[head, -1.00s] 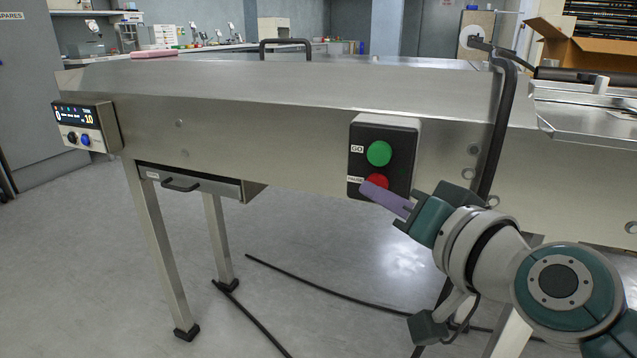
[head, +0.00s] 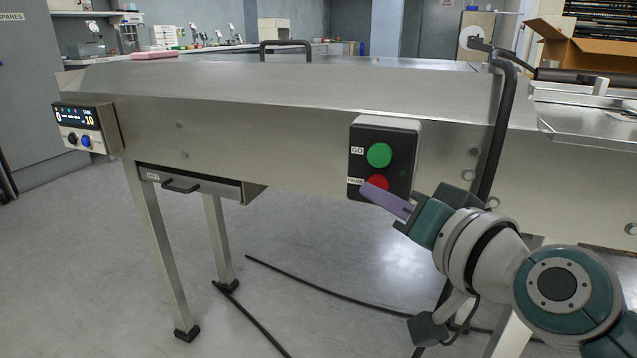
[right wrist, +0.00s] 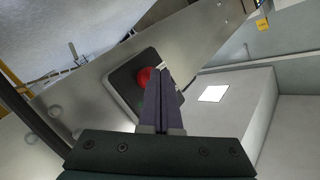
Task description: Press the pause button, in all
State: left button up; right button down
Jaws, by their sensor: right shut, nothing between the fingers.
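The red pause button (head: 377,182) is the lower button on a black button box (head: 401,150) on the machine's steel side. A label sits to its left, partly behind my fingers. The green GO button (head: 379,155) is above it. My right gripper (head: 366,188) is shut and empty, its purple fingertips in front of the lower part of the red button. In the right wrist view the closed fingers (right wrist: 156,80) overlap the right side of the red button (right wrist: 144,76). I cannot tell whether they touch it. My left gripper is not in view.
A display panel (head: 86,125) with knobs is at the machine's left end. A black bar handle (head: 502,110) rises right of the button box. A drawer (head: 200,184) hangs under the machine. Black cables (head: 300,284) lie on the floor.

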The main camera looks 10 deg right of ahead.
jog(key=shift+s+a, duration=0.35)
jog(key=shift+s, duration=0.15)
jog(key=shift+s+a+p, duration=0.6)
jog(key=shift+s+a, duration=0.1)
jog(key=shift+s, duration=0.35)
jog(key=shift+s+a+p, duration=0.6)
jog(key=shift+s+a, duration=0.1)
jog(key=shift+s, duration=0.35)
jog(key=shift+r, duration=0.15)
